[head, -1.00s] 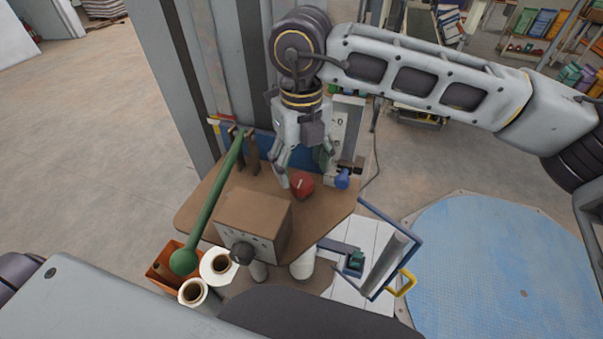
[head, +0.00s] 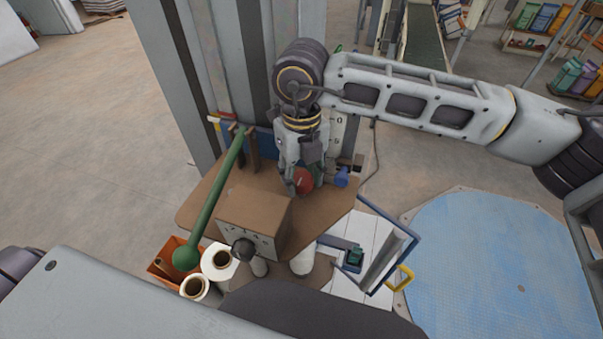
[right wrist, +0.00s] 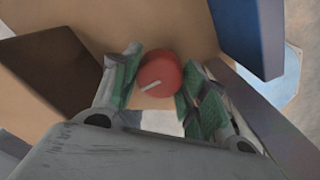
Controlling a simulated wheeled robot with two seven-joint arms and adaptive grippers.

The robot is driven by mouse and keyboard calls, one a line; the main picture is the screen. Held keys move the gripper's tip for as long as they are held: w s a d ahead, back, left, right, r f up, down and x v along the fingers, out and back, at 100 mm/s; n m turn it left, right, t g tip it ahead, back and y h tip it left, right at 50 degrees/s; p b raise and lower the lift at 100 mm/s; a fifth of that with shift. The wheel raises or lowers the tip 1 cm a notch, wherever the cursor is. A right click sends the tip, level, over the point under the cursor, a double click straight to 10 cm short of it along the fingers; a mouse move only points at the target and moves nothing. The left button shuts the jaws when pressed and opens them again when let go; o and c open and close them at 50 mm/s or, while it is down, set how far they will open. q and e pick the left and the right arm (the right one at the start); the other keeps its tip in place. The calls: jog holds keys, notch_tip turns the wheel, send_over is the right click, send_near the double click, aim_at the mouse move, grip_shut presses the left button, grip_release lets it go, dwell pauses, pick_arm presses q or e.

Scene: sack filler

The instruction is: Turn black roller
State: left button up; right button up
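A black round piece (head: 243,250) sticks out from the front of a brown box (head: 255,212) on the brown worktop; it is the only small black round part I see, and I cannot tell if it is the roller. A red round knob (head: 305,181) with a pale mark stands behind the box. My right gripper (head: 304,184) is down at this knob, fingers on either side. In the right wrist view the red knob (right wrist: 160,73) shows between the green-padded fingers of the right gripper (right wrist: 157,80), which are apart; contact is unclear. My left gripper is out of view.
A green lever (head: 212,200) with a ball end slants along the worktop's left. White rolls (head: 218,262) and an orange bin (head: 168,262) stand at front left. A blue frame with a yellow handle (head: 402,278) is at right. A grey column rises behind.

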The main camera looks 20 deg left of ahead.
jog(key=c, duration=0.3)
